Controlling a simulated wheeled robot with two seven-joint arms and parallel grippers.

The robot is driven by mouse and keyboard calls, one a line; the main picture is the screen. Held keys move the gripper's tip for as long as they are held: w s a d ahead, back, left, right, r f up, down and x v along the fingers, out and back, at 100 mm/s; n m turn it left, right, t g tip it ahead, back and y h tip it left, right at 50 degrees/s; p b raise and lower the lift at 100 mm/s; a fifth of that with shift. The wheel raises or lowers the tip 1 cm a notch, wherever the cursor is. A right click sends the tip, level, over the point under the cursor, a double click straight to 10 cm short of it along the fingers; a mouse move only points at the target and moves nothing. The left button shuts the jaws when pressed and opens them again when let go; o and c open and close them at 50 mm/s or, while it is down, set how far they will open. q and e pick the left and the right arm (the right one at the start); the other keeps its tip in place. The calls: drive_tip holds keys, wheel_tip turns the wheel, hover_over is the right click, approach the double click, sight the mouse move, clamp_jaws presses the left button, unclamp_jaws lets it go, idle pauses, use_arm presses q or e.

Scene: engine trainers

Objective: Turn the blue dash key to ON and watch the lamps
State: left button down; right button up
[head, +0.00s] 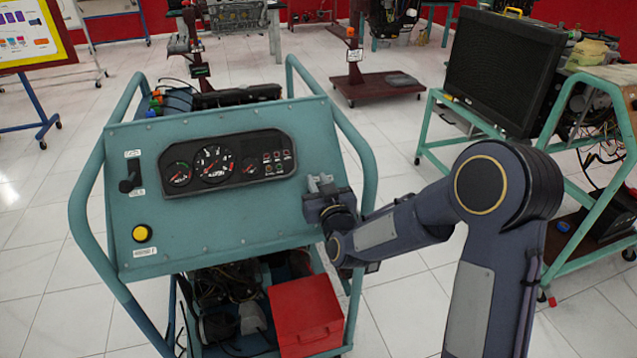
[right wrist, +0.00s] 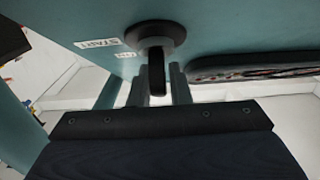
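The teal dash panel (head: 225,220) carries an instrument cluster (head: 228,165) with gauges and small warning lamps (head: 277,162); I cannot tell if any is lit. My right gripper (head: 321,184) is at the panel's right side, right of the cluster, its two fingers apart. In the right wrist view, a dark key (right wrist: 156,72) on a round black collar hangs between the finger line of my right gripper (right wrist: 161,88). A gap shows on one side; contact is unclear. The key looks nearly black here, and the gripper hides it in the head view. My left gripper is not in view.
A black switch lever (head: 130,176) and a yellow button (head: 142,233) are on the panel's left. Tubular side rails (head: 360,150) flank the panel. A red box (head: 306,315) sits below.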

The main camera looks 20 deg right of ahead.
clamp_jaws()
drive_tip(key=shift+f+m+h+b, duration=0.15)
drive_tip(key=shift+m+h+b, duration=0.65)
drive_tip(key=shift+m, duration=0.2)
drive_tip(key=m+h+b, duration=0.1)
drive_tip(key=m+h, duration=0.1)
drive_tip(key=m, duration=0.1)
drive_tip(key=shift+d+g, duration=0.2)
drive_tip(key=shift+g, duration=0.1)
drive_tip(key=m+h, duration=0.2)
drive_tip(key=m+g, duration=0.1)
drive_tip(key=shift+s+d+h, duration=0.1)
drive_tip(key=shift+d+h, duration=0.15)
drive_tip(key=shift+h, duration=0.15)
drive_tip(key=shift+s+d+m+g+h+p, duration=0.15)
drive_tip(key=shift+m+g+h+p, duration=0.1)
drive_tip(key=shift+m+g+h, duration=0.55)
drive_tip(key=shift+w+d+m+g+h+p, duration=0.1)
drive_tip(key=shift+d+m+g+h+p, duration=0.2)
drive_tip(key=shift+m, duration=0.8)
drive_tip(key=shift+s+a, duration=0.1)
